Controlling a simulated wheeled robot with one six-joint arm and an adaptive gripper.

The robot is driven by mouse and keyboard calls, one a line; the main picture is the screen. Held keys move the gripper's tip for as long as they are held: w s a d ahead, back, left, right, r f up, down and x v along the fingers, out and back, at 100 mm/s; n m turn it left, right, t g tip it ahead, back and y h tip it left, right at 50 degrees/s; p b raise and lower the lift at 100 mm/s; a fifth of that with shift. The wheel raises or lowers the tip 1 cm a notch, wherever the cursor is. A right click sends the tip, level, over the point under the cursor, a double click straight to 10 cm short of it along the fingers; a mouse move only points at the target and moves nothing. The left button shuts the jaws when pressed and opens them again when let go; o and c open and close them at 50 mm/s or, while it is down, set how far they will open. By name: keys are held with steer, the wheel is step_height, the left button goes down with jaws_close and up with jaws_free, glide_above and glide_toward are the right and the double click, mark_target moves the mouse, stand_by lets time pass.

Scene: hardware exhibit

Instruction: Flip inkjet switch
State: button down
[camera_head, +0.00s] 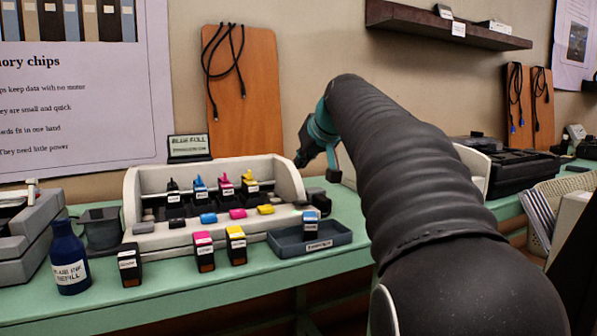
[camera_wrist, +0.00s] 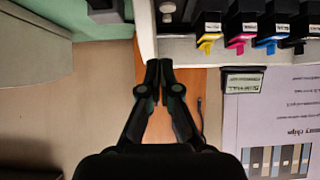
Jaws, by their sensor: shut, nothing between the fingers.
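The inkjet exhibit is a pale curved housing (camera_head: 135,195) on the green table. Black, blue, magenta and yellow cartridges stand in it, with coloured blocks in front. My arm hides part of the table to the right.
Loose cartridges (camera_head: 131,265), a blue ink bottle (camera_head: 68,258) and a dark tray (camera_head: 310,238) stand in front of the housing. A small sign (camera_head: 189,147) stands behind it. A wooden board with cables (camera_head: 256,100) leans on the wall. A shelf (camera_head: 440,27) is above.

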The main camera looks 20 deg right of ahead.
steer(key=s+r, duration=0.1)
steer(key=r, duration=0.1)
steer(key=s+r, duration=0.2)
steer(key=shift+d+r+p, duration=0.1)
steer(key=shift+r+p, duration=0.05)
steer(key=shift+p, duration=0.15)
steer(key=s+a+f+g, duration=0.1)
steer(key=s+a+f, duration=0.3)
steer(key=s+f, duration=0.6)
steer(key=s+a+f+g, duration=0.2)
steer(key=s+a+f, duration=0.3)
steer(key=s+f, duration=0.5)
steer(key=s+a+f+g, duration=0.1)
steer(key=s+a+f, duration=0.4)
steer(key=s+f, duration=0.5)
step_height(320, 180, down, 3)
steer(key=shift+s+a+f+g, duration=0.15)
steer(key=shift+a+g, duration=0.1)
steer(key=shift+g, duration=0.15)
